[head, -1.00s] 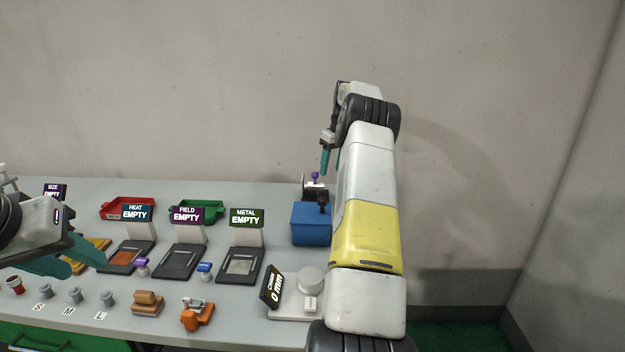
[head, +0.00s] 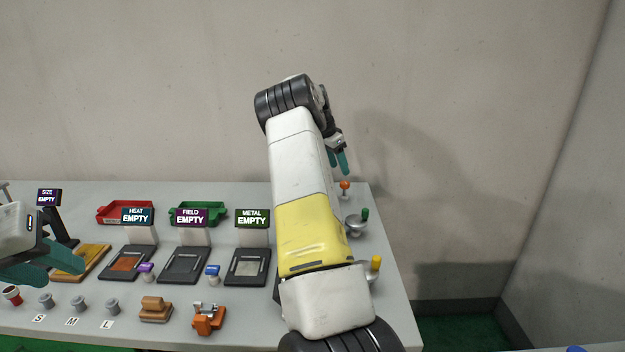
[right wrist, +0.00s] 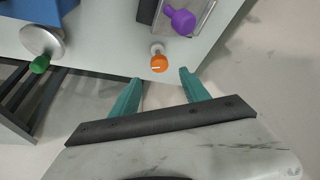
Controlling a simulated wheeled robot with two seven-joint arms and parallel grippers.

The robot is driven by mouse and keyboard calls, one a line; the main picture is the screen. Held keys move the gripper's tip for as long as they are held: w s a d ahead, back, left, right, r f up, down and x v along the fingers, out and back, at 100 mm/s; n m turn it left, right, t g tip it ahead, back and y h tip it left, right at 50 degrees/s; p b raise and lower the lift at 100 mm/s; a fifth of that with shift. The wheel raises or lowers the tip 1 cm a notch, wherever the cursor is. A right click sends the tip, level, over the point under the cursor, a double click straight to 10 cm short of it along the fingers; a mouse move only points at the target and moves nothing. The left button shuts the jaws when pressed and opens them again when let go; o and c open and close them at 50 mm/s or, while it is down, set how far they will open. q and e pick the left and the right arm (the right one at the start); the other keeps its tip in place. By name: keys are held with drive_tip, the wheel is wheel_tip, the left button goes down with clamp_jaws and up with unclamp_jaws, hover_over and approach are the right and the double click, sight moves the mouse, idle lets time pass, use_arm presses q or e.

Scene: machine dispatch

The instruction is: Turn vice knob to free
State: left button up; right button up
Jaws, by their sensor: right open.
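A small orange knob with a light mark (right wrist: 159,63) stands on a short pale stem near the table edge. It also shows in the head view (head: 345,185). A purple knob (right wrist: 181,20) sits on a dark and metallic device beside it. I cannot tell for sure which knob is the vice's. My right gripper (right wrist: 160,76) is open and empty, its teal fingers spread on either side below the orange knob in the wrist view. In the head view the right gripper (head: 338,161) is above the orange knob. My left gripper (head: 52,264) is at the left; its jaw opening is unclear.
A green-knobbed dish (right wrist: 42,42) and a blue box (right wrist: 62,4) are nearby. A yellow-knobbed lever (head: 375,265) stands at the right edge. Trays, sign stands, an orange clamp (head: 207,317) and stamps occupy the table (head: 245,305). The floor opens beyond the right edge.

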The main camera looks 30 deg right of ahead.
sight(345, 182)
drive_tip(key=x, duration=0.7)
clamp_jaws()
